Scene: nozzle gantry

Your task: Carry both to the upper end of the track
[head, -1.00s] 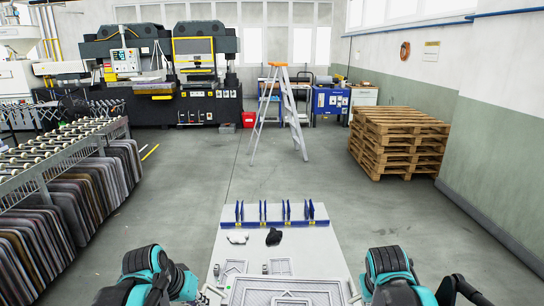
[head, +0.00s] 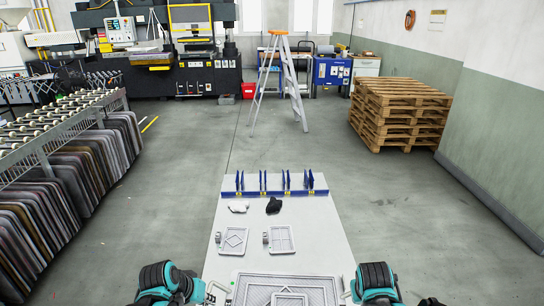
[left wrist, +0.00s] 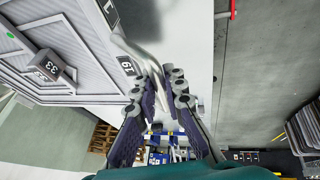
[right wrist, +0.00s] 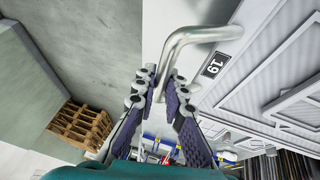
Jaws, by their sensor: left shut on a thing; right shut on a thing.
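A large grey frame (head: 285,282) with ridged panels lies at the near end of a long light table (head: 312,232), partly cut off by the head view's lower edge. It has bent metal handles on both sides. My left gripper (head: 205,293), also in the left wrist view (left wrist: 162,90), is shut on the left handle (left wrist: 145,48). A small grey block marked "33" (left wrist: 45,65) sits on the frame. I cannot tell whether the frame touches the table.
Two small frames (head: 232,241) (head: 282,240) with small grey blocks lie further up the table. Beyond are a white item (head: 238,207), a black item (head: 273,206) and a rack with blue dividers (head: 275,188). A stepladder (head: 280,80) and pallets (head: 400,112) stand beyond.

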